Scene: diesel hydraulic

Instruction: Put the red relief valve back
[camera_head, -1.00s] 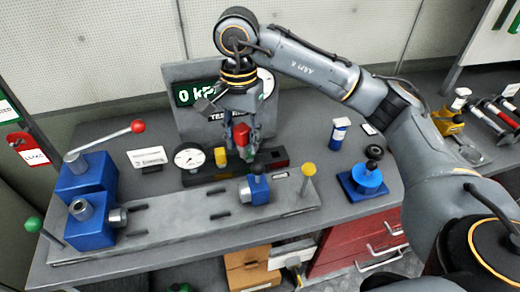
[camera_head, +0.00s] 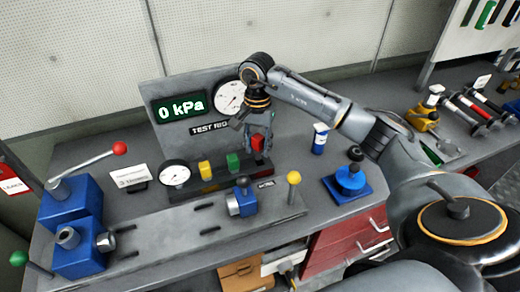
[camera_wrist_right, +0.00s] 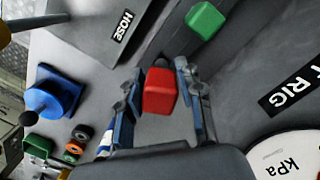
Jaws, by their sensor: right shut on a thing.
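The red relief valve (camera_head: 258,143) is held between the fingers of my right gripper (camera_head: 258,140), over the right part of the dark rack (camera_head: 205,188). The wrist view shows the red valve (camera_wrist_right: 160,90) between both fingers of the right gripper (camera_wrist_right: 158,85). Its underside is hidden, so I cannot tell whether it touches the rack. A yellow valve (camera_head: 205,170) and a green valve (camera_head: 233,162) stand in the rack to its left. The green valve (camera_wrist_right: 205,20) also shows in the wrist view. My left gripper is not in view.
The test rig panel (camera_head: 165,85) reads 0 kPa and stands close behind. A dial gauge (camera_head: 174,174), a blue block with a yellow-knobbed pin (camera_head: 294,180) beside it, and a blue fixture (camera_head: 348,182) stand nearby. A blue-labelled bottle (camera_head: 320,138) is to the right.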

